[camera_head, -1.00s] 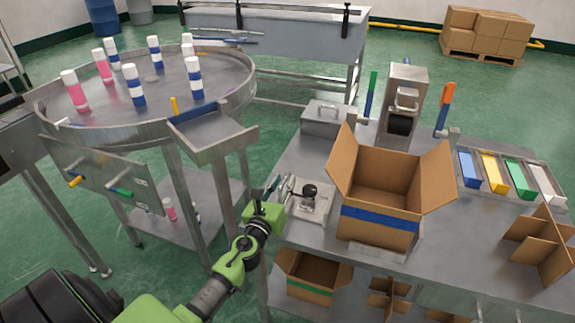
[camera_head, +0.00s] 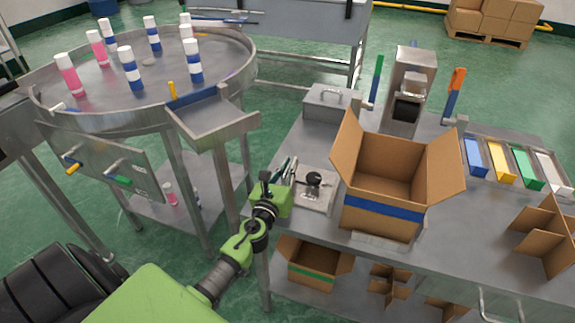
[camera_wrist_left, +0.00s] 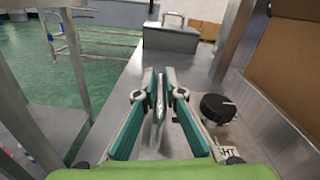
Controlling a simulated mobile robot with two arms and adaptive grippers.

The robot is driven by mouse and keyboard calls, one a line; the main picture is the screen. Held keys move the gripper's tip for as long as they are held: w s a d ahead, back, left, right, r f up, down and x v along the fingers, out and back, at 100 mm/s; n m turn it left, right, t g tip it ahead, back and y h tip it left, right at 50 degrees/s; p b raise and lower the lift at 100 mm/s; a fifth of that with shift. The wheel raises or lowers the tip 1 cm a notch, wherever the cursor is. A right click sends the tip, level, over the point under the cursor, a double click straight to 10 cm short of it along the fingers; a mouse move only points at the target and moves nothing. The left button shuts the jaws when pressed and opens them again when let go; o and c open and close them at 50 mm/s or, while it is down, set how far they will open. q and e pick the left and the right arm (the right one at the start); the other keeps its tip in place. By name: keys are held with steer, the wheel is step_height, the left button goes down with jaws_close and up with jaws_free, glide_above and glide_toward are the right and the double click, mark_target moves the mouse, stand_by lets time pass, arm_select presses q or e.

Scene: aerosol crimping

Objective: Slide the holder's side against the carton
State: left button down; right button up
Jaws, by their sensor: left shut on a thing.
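The holder (camera_head: 312,201) is a flat light metal plate with a black round knob on top, lying on the steel bench. It stands just left of the open cardboard carton (camera_head: 380,208), which has a blue band. I cannot tell whether their sides touch. My left gripper (camera_head: 289,170) is at the holder's left side. In the left wrist view its teal-padded fingers (camera_wrist_left: 158,112) are shut on a thin upright metal piece (camera_wrist_left: 159,100), apparently the holder's handle. The knob (camera_wrist_left: 218,107) and the carton (camera_wrist_left: 288,62) show to its right. My right gripper is out of view.
A lidded metal box (camera_head: 327,103) and a press-like machine (camera_head: 410,85) stand behind the carton. Coloured bins (camera_head: 500,165) and a cardboard divider (camera_head: 548,235) lie to the right. A round table (camera_head: 150,75) with several cans is at left. Bench is clear between gripper and metal box.

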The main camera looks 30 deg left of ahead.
mark_target(303, 181)
arm_select(q)
steer(key=d, duration=0.2)
steer(key=w+d, duration=0.1)
steer(key=d, duration=0.1)
steer(key=shift+w+d, duration=0.1)
steer(key=shift+d, duration=0.15)
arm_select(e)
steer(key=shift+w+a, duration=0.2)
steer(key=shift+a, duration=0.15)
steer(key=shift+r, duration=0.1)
arm_select(q)
steer(key=c, duration=2.2)
jaws_free()
steer(key=shift+a, duration=0.1)
steer(key=shift+o, duration=0.2)
steer(key=v, duration=1.2)
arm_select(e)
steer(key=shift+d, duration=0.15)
arm_select(q)
steer(key=shift+f, duration=0.1)
